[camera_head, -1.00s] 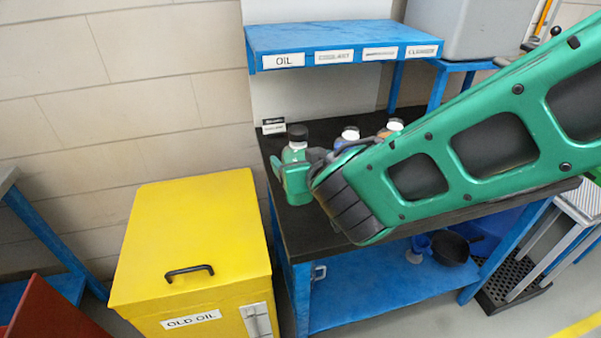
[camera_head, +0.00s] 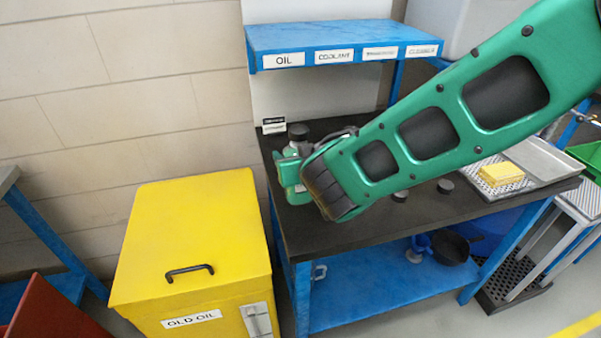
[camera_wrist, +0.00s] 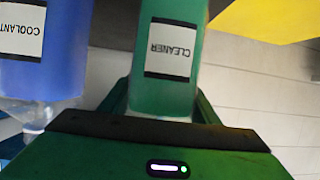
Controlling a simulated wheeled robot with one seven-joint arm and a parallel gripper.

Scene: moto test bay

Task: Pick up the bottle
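A green bottle with a black cap (camera_head: 298,132) stands upright at the bench's left end; my gripper hides most of it in the head view. In the wrist view, an upside-down CLEANER label marks the green bottle (camera_wrist: 166,95). My gripper (camera_head: 291,175) is at this bottle. Its green fingers show on both sides of the bottle in the wrist view (camera_wrist: 165,95). Their contact with it is not clear. A blue bottle labelled COOLANT (camera_wrist: 60,75) is beside it at the left of the wrist view.
The dark bench top (camera_head: 300,232) carries round black pieces (camera_head: 445,186) and a metal tray (camera_head: 545,158) with a yellow block (camera_head: 508,176) nearby. A blue labelled shelf (camera_head: 345,40) stands above the back. A yellow OLD OIL bin (camera_head: 190,240) is at the left.

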